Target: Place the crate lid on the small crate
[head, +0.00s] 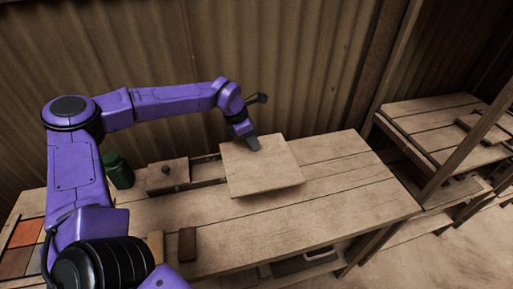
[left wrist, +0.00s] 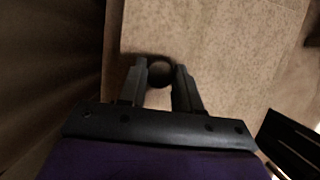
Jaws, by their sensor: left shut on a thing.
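The crate lid (head: 262,175) is a pale, square wooden board over the middle of the workbench. My left gripper (head: 252,145) is at its far edge, shut on the lid's dark round knob, which shows between the fingers in the left wrist view (left wrist: 159,70). The lid's flat surface (left wrist: 215,50) fills much of that view. The lid looks slightly tilted; I cannot tell whether it touches anything below. I cannot make out the small crate for sure; the lid hides what is under it. My right gripper is not in view.
A wooden box with a dark knob (head: 167,176) and a green jar (head: 118,170) stand left of the lid. A dark brown block (head: 187,244) lies near the front edge. Orange and brown tiles (head: 27,233) lie far left. The bench's right part (head: 350,190) is clear.

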